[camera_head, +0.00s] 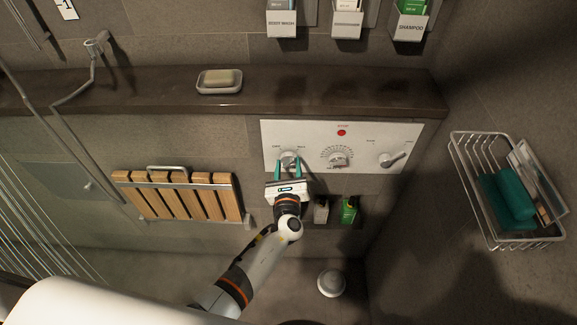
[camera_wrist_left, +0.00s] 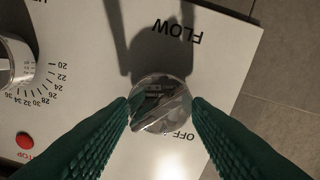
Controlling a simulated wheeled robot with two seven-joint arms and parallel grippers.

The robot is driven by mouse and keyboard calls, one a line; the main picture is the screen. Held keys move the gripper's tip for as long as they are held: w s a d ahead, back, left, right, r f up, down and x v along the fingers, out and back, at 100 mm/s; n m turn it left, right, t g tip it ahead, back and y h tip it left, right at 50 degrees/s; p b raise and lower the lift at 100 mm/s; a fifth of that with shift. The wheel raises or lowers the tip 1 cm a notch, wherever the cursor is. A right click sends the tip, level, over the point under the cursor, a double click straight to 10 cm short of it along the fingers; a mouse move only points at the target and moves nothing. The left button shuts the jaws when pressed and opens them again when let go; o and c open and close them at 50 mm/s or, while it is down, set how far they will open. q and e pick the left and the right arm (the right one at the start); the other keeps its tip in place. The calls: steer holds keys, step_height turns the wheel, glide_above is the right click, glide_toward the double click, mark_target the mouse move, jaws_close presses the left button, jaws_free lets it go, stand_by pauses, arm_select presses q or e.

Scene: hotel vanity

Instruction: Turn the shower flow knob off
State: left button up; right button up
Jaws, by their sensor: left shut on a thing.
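The shower control panel (camera_head: 375,131) is a white plate on the wall below a dark ledge. The flow knob (camera_wrist_left: 160,103) is a round metallic knob, with the upside-down word FLOW above it and OFF partly covered beside the right finger in the left wrist view. My left gripper (camera_head: 289,166) reaches up to the panel's left knob, and its green fingers stand on either side of it. In the left wrist view the fingers (camera_wrist_left: 161,112) are shut on the knob from both sides. The fingers partly cover the knob in the head view. My right gripper is out of view.
A numbered dial (camera_head: 338,156) and a lever knob (camera_head: 392,159) sit further right. A wire basket (camera_head: 505,190) is on the right wall. A wooden folding seat (camera_head: 180,195) is left; small bottles (camera_head: 348,211) stand below the panel. Water streaks (camera_head: 40,235) show at far left.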

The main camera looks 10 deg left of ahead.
arm_select(q)
steer(key=shift+f+n+b, duration=0.2)
steer(key=shift+n+b, duration=0.5)
steer(key=n+b, duration=0.9)
steer(key=shift+d, duration=0.1)
steer(key=n+b, duration=0.3)
steer(key=shift+r, duration=0.2)
steer(key=shift+w+r+n+b, duration=0.1)
steer(key=shift+r+n+b, duration=0.15)
steer(key=shift+n+b, duration=0.85)
steer(key=shift+r, duration=0.1)
steer(key=o, duration=0.9)
steer(key=shift+d, duration=0.1)
steer(key=shift+c, duration=0.2)
steer(key=shift+o, duration=0.6)
steer(key=shift+f, duration=0.25)
